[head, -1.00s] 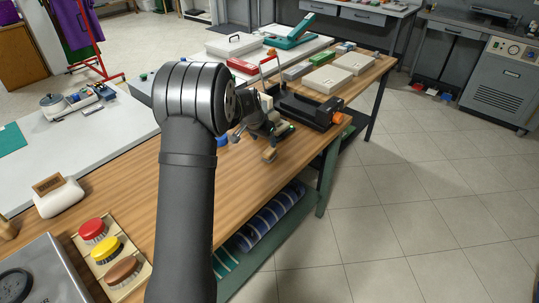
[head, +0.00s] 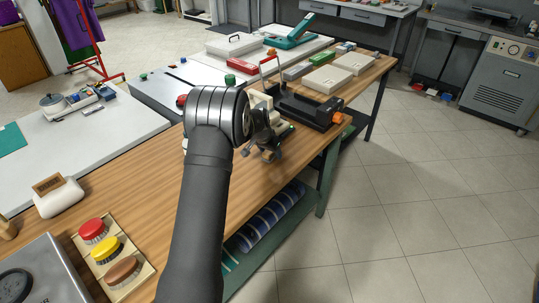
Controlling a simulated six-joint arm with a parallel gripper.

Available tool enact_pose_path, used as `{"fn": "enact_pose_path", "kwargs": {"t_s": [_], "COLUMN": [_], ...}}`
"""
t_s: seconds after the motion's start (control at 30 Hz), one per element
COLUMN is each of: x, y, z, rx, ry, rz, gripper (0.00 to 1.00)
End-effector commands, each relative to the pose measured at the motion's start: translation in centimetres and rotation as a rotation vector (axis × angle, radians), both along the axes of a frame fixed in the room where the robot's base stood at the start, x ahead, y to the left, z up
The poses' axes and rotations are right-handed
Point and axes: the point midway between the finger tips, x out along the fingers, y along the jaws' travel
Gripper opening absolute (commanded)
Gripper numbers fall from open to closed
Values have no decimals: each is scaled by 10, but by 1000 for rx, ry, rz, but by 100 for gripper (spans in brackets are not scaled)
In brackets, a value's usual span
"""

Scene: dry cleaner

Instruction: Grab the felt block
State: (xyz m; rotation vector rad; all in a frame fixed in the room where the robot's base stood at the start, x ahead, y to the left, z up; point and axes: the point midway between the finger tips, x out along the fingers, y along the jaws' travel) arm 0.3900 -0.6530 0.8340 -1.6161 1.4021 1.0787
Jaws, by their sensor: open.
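My gripper (head: 262,151) is in the head view, past the end of my dark arm, low over the wooden bench (head: 135,192). Its jaws are open. A small tan block (head: 269,156), which looks like the felt block, is on the bench at the gripper's fingers and is partly hidden by them. I cannot tell whether the fingers touch it or are on both sides of it.
A black device with an orange knob (head: 337,118) stands just right of the gripper. Several brushes in a tray (head: 146,270) and a white block with a brown top (head: 60,197) are at the near left. The bench's front edge is close to the gripper.

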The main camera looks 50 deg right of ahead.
Motion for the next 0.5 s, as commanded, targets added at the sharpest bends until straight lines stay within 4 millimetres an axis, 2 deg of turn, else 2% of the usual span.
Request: {"fn": "enact_pose_path", "kwargs": {"t_s": [0.1,0.33,0.5], "x": [0,0,0], "y": [0,0,0], "z": [0,0,0], "rx": [0,0,0], "ry": [0,0,0], "rz": [0,0,0], "gripper": [60,15,13]}}
